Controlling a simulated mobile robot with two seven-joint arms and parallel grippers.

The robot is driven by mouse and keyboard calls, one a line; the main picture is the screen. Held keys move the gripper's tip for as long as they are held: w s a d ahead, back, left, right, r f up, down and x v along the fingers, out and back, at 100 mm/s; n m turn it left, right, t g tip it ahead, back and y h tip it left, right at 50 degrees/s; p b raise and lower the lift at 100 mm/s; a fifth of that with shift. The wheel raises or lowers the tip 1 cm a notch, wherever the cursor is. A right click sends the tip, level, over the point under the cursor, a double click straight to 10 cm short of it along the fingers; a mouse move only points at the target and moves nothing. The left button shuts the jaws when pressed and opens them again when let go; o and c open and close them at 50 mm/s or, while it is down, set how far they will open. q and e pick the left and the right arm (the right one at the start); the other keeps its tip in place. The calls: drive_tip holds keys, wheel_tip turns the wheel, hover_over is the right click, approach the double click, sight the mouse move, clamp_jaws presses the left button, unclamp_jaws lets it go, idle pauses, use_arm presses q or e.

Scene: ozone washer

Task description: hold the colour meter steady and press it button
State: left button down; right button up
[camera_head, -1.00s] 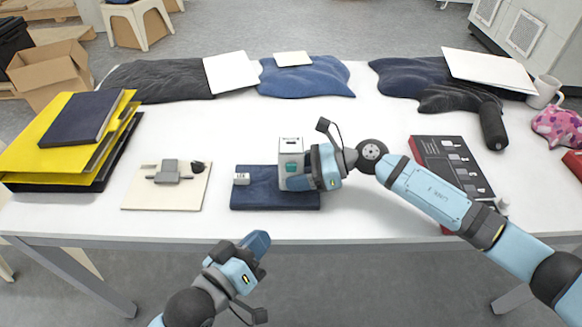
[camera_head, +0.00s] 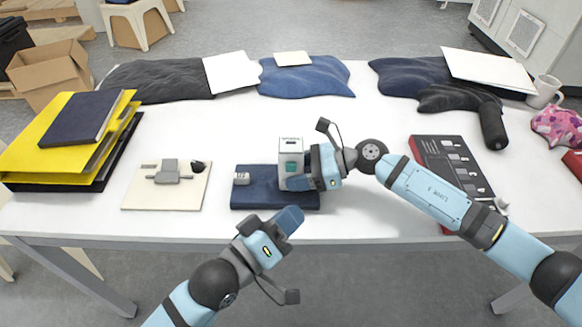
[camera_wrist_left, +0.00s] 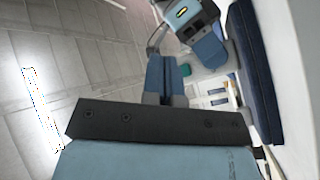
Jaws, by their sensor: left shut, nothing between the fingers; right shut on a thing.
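The colour meter (camera_head: 291,150) is a white-grey box with a teal button or panel (camera_head: 291,167) on its front. It stands upright on a folded dark blue cloth (camera_head: 262,201) near the table's front edge. My right gripper (camera_head: 303,182) is shut on the meter from the right side. My left gripper (camera_head: 289,217) is shut and empty, in front of and below the meter, by the cloth's front edge. In the left wrist view the left gripper's fingers (camera_wrist_left: 161,75) point toward the right gripper and a teal patch. The gap between left fingertips and meter is hard to judge.
A cream board (camera_head: 135,196) with a grey device is further left, beside yellow folders (camera_head: 40,150). A dark red-edged board (camera_head: 455,160) lies under my right arm. Rumpled cloths line the back.

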use_arm(q)
drive_tip(key=w, duration=0.6)
drive_tip(key=shift+w, duration=0.4)
idle(1.7)
drive_tip(key=shift+w, duration=0.4)
drive_tip(key=shift+w, duration=0.45)
idle(0.5)
drive_tip(key=shift+s, duration=0.9)
drive_tip(key=s, duration=0.5)
idle(0.4)
